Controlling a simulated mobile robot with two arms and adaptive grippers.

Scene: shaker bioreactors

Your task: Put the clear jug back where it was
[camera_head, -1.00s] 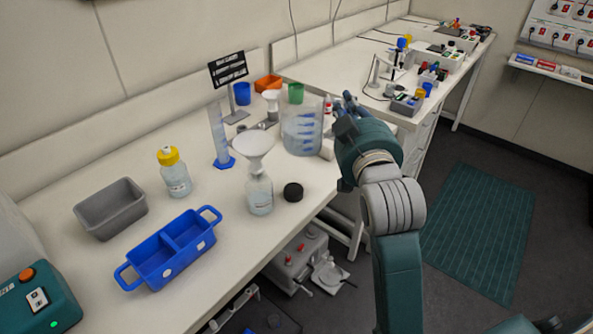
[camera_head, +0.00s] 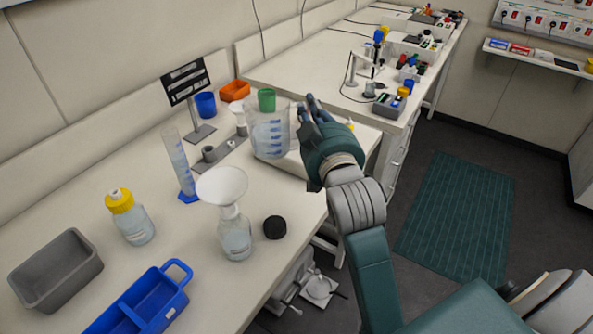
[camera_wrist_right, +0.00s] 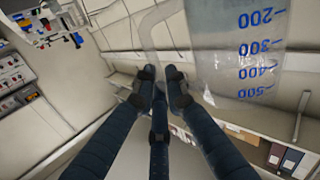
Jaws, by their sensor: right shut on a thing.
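The clear jug (camera_head: 268,136) with blue graduation marks is upright near the back of the bench, in front of the green cup. My right gripper (camera_head: 308,112) is at its right side. In the right wrist view, the fingers (camera_wrist_right: 160,82) are closed on the jug's clear handle, and the jug's marked wall (camera_wrist_right: 238,50) fills the upper right. I cannot tell whether the jug's base touches the surface below. My left gripper is not in view.
A graduated cylinder (camera_head: 180,165), a funnel in a bottle (camera_head: 235,236), a black cap (camera_head: 274,227) and a yellow-capped bottle (camera_head: 132,220) stand nearer. A sign (camera_head: 186,82), blue cup (camera_head: 205,104), orange tray (camera_head: 235,91) and green cup (camera_head: 266,98) are behind.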

